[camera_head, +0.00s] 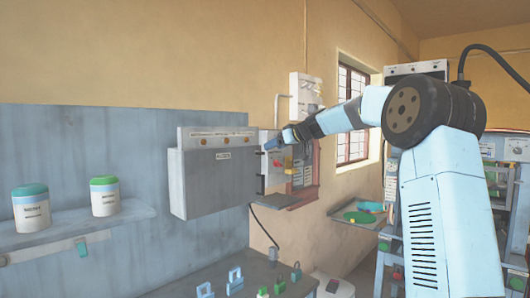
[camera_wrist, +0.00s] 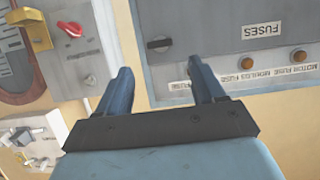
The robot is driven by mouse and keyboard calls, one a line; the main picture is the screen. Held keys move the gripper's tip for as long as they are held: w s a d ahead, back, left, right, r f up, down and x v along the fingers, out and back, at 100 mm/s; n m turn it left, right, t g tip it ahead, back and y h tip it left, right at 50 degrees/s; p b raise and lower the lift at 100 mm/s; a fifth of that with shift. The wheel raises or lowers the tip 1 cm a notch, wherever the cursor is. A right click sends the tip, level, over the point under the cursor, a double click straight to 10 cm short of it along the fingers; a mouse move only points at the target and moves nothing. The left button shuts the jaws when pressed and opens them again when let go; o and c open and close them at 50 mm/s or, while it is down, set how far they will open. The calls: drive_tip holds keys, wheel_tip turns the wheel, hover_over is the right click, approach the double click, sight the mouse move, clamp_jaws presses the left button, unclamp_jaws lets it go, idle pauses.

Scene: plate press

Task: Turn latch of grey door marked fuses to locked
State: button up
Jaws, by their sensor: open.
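The grey door (camera_head: 218,182) marked FUSES is the front of a wall box in the head view, and it appears shut. In the wrist view the door (camera_wrist: 225,15) fills the upper right, with its FUSES label (camera_wrist: 262,30). A small latch (camera_wrist: 160,44) sits near the door's corner, lying roughly crosswise in the picture. In the head view my gripper (camera_head: 272,144) is at the box's right side.
A strip with orange lamps (camera_wrist: 247,62) runs along the door's edge. A panel with a red knob (camera_wrist: 70,28) is beside the box. A shelf (camera_head: 75,232) with two jars is at left. A bench (camera_head: 205,278) with padlocks and small blue stands is below.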

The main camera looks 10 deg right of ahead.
sight(259, 153)
drive_tip(key=x, duration=0.6)
drive_tip(key=shift+w+a, duration=0.2)
drive_tip(key=shift+w, duration=0.05)
drive_tip(key=shift+f, duration=0.1)
drive_tip(key=c, duration=1.1)
